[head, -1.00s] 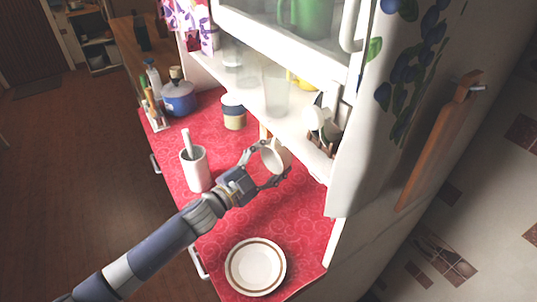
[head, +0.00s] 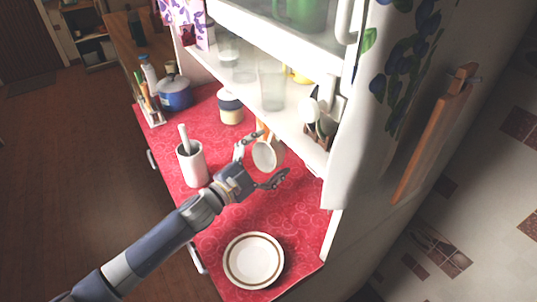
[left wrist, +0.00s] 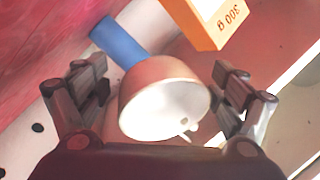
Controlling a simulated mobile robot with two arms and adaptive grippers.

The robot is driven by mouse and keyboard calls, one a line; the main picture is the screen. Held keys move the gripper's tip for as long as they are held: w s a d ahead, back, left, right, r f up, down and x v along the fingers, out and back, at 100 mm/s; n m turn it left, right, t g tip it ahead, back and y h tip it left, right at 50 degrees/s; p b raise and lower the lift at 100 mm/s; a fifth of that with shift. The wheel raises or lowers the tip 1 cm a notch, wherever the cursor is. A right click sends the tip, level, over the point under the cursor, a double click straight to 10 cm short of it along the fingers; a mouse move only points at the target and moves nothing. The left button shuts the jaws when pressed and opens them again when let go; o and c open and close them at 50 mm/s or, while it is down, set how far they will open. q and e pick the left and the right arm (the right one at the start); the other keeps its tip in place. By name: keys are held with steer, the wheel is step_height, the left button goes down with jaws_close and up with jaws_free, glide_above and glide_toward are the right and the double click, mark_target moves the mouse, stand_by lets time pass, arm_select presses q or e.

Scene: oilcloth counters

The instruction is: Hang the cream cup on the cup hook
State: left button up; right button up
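The cream cup (head: 266,156) is just below the front edge of the white shelf, above the red counter, with its mouth turned sideways. In the left wrist view the cup (left wrist: 165,98) shows its white inside and sits between the fingers, with a gap on both sides. My left gripper (head: 260,163) is open around the cup, and its fingers also stand apart in the left wrist view (left wrist: 160,100). I cannot make out the cup hook or whether the cup hangs on it. My right gripper is not in view.
A white crock (head: 192,165) with a pestle-like stick, a lidded jar (head: 231,108) and a blue pot (head: 174,95) stand on the counter. A plate (head: 254,284) lies at the front. Glasses (head: 271,85) stand on the shelf. An orange box (left wrist: 215,20) is beyond the cup.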

arm_select(q)
steer(key=shift+a+f, duration=0.1)
steer(key=shift+s+a, duration=0.2)
steer(key=shift+s, duration=0.05)
steer(key=v, duration=0.6)
steer(key=shift+s+a, duration=0.25)
steer(key=shift+s, duration=0.05)
